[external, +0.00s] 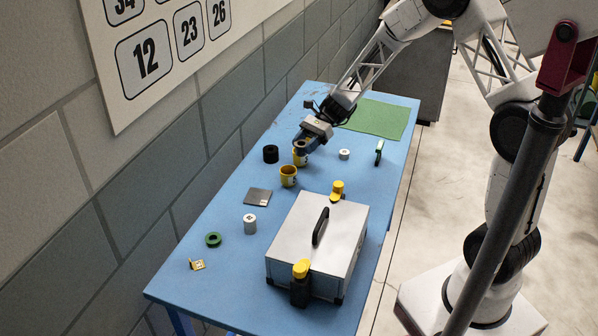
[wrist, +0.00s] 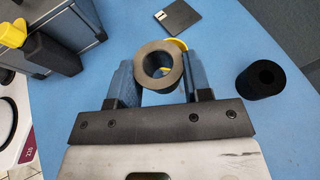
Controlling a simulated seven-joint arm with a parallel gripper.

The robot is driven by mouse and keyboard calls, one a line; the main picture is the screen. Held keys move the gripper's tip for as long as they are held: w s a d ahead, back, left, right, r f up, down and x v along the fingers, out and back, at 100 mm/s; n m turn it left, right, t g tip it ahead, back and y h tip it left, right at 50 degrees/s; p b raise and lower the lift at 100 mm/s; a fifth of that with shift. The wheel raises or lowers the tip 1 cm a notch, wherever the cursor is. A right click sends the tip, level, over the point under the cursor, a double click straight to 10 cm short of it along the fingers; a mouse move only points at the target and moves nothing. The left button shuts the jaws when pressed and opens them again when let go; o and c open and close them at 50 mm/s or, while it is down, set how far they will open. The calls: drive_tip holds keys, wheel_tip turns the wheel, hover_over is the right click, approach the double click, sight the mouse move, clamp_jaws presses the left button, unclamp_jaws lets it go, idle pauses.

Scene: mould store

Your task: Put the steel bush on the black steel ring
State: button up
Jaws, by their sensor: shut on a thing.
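My gripper (wrist: 158,78) is shut on a grey-brown, thick-walled ring-shaped piece, which I take for the steel bush (wrist: 141,66). Its hole faces the wrist camera. In the external view my gripper (external: 303,143) is low over the blue table, with the bush hard to make out at its tips. The black steel ring (external: 270,154) stands on the table just left of my gripper, apart from it.
A dark plate (external: 258,196), white cylinder (external: 249,224) and green ring (external: 213,240) lie nearer. A silver case (external: 340,232) stands at right. A green mat (external: 385,119) lies behind.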

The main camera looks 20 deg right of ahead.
hover_over(273, 148)
drive_tip(key=shift+w+f, duration=0.1)
drive_tip(key=shift+f, duration=0.55)
drive_tip(key=shift+f, duration=0.1)
drive_tip(key=shift+f, duration=1.65)
drive_tip(key=shift+f, duration=0.15)
drive_tip(key=o, duration=1)
drive_tip(key=shift+o, duration=0.2)
